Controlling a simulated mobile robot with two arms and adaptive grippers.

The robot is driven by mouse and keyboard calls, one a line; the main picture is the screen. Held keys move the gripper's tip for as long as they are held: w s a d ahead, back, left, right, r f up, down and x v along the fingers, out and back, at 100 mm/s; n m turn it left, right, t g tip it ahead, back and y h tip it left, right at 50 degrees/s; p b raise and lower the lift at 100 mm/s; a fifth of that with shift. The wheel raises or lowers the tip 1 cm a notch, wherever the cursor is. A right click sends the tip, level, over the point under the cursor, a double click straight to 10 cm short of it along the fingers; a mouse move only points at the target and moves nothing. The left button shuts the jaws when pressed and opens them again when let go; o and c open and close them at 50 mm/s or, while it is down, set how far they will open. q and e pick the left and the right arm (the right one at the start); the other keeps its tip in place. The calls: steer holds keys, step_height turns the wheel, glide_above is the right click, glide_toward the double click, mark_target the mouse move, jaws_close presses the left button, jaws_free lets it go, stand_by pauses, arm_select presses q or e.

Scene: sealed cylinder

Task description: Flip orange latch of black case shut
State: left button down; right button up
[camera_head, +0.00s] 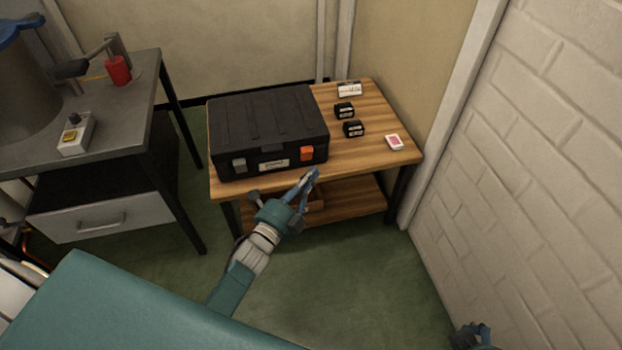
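The black case (265,118) lies with its lid down on the wooden table. Its orange latch (307,154) is at the right of the front face. I cannot tell whether the latch lies flat or stands out a little. A grey latch (239,165) is at the left of that face, with a label (275,164) between them. My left gripper (313,175) is in front of the case, just below the orange latch, and appears apart from it. Its blue fingers come together at the tip, with nothing visible between them. My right gripper (472,335) shows only partly at the bottom edge.
Two small black boxes (344,110) (353,129), a white card (349,88) and a red-and-white item (394,142) lie right of the case on the table (375,155). A grey workbench (125,95) stands left. A white brick wall (530,160) bounds the right.

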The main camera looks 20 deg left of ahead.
arm_select(q)
steer(key=f+p+v, duration=0.1)
steer(key=v, duration=0.9)
arm_select(e)
steer(key=shift+w+a+f, duration=0.1)
steer(key=shift+w+f, duration=0.3)
steer(key=shift+f, duration=0.1)
arm_select(q)
steer(key=shift+w+a, duration=0.1)
arm_select(e)
steer(key=shift+r, duration=0.1)
